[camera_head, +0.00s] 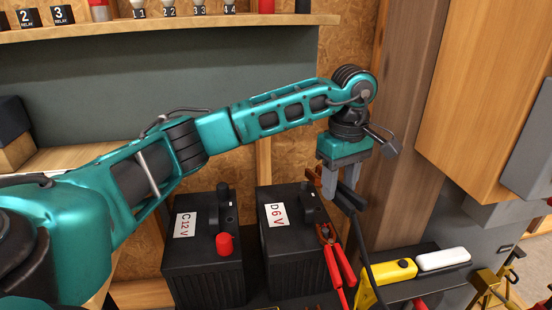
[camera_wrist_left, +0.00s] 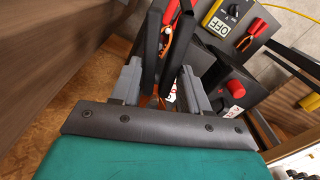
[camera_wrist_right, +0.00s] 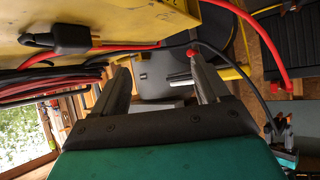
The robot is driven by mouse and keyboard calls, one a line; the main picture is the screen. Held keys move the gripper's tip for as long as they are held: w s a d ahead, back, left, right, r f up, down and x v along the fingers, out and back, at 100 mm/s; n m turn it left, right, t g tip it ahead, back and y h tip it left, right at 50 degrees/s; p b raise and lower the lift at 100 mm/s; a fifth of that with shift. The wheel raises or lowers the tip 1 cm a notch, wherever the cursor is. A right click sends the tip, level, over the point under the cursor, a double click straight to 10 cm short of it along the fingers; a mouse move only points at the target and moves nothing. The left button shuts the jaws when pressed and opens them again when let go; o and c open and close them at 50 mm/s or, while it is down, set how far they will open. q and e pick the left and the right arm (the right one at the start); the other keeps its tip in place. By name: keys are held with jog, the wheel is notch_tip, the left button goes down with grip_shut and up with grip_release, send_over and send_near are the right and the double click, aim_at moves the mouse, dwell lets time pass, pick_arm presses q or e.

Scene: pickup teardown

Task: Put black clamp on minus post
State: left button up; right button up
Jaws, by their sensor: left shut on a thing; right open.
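My left gripper (camera_head: 343,180) is shut on the black clamp (camera_head: 349,197), held in the air just right of the D 6 V battery (camera_head: 290,262). In the left wrist view, the black clamp (camera_wrist_left: 152,48) stands between the grey fingers (camera_wrist_left: 160,85), handles pointing away. A black cable hangs from it. A black post cap (camera_head: 309,196) tops the D battery; its sign is not readable. The red clamp (camera_head: 338,262) sits at that battery's right side, jaws near its top. My right gripper (camera_wrist_right: 162,85) is open and empty in the right wrist view; it is outside the head view.
A wooden post (camera_head: 400,130) rises behind my left gripper. Cables and a yellow box (camera_wrist_right: 130,20) are near my right gripper.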

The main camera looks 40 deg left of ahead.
pick_arm(q)
jog(key=w+a+r+n, duration=0.1)
jog(key=w+a+n, duration=0.45)
jog(key=n, duration=0.65)
jog(key=w+a+n, duration=0.4)
jog(key=a+n, duration=0.2)
jog(key=n, duration=0.6)
jog(key=a+f+n+b, duration=0.1)
jog(key=a+f+n, duration=0.2)
jog(key=n, duration=0.5)
jog(key=s+a+f+n+b, duration=0.1)
jog(key=a+f+n+b, duration=0.1)
jog(key=f+n, duration=0.3)
jog(key=s+a+f+n+b, duration=0.1)
jog(key=a+f+n, duration=0.3)
jog(key=n, duration=0.9)
jog(key=shift+a+b, duration=0.35)
jog(key=shift+b, duration=0.1)
jog(key=shift+f, duration=0.15)
